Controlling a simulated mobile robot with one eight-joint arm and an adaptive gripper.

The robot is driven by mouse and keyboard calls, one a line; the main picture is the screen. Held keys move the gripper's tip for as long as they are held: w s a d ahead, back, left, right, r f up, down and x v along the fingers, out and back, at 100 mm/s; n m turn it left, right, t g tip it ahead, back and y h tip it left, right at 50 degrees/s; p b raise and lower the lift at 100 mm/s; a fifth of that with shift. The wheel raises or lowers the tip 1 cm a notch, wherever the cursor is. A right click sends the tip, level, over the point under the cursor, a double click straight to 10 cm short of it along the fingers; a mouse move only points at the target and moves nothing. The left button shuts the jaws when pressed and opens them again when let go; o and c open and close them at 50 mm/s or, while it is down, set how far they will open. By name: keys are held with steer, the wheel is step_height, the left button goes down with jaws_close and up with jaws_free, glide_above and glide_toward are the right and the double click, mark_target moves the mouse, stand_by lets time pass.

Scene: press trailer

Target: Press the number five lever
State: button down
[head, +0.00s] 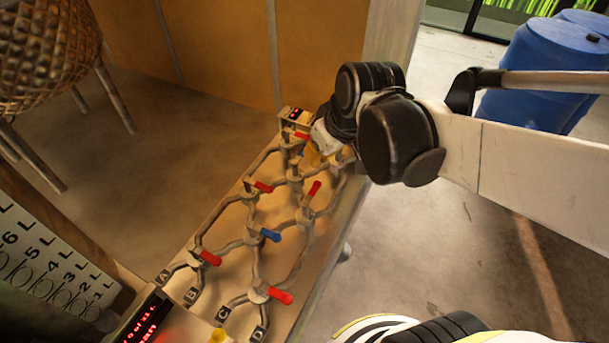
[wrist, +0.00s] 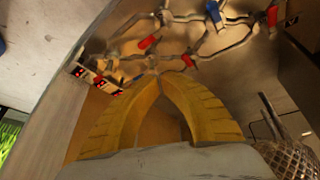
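No number shows on the levers, so I cannot tell which is number five. My gripper (head: 312,156) is at the panel's far end, near the far red lever (head: 301,135), and partly hidden by my arm. In the wrist view its yellow fingers (wrist: 158,78) meet at the tips with nothing between them. A red lever (wrist: 188,61) lies just beyond the tips, and another red lever (wrist: 148,42) is farther up. I cannot tell whether the tips touch anything.
A small box with red displays (head: 296,116) stands at the panel's far end. A board marked in litres (head: 45,265) and a red-lit display (head: 140,322) are at lower left. A woven basket stand (head: 45,55) is upper left. Blue barrels (head: 545,65) stand upper right.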

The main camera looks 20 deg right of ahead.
mark_target(311, 195)
steer(key=w+f+n+g+y, duration=0.1)
steer(key=w+f+n, duration=0.4)
steer(key=w+f, duration=0.5)
steer(key=shift+w+g+y+p, duration=0.15)
steer(key=shift+g+y+p, duration=0.2)
steer(key=shift+g, duration=0.45)
steer(key=shift+f, duration=0.2)
steer(key=b+x, duration=0.4)
steer(key=x, duration=0.6)
steer(key=s+d+b, duration=0.1)
steer(key=s+d, duration=0.1)
steer(key=d, duration=0.1)
steer(key=shift+s+r, duration=0.15)
steer(key=shift+s, duration=0.2)
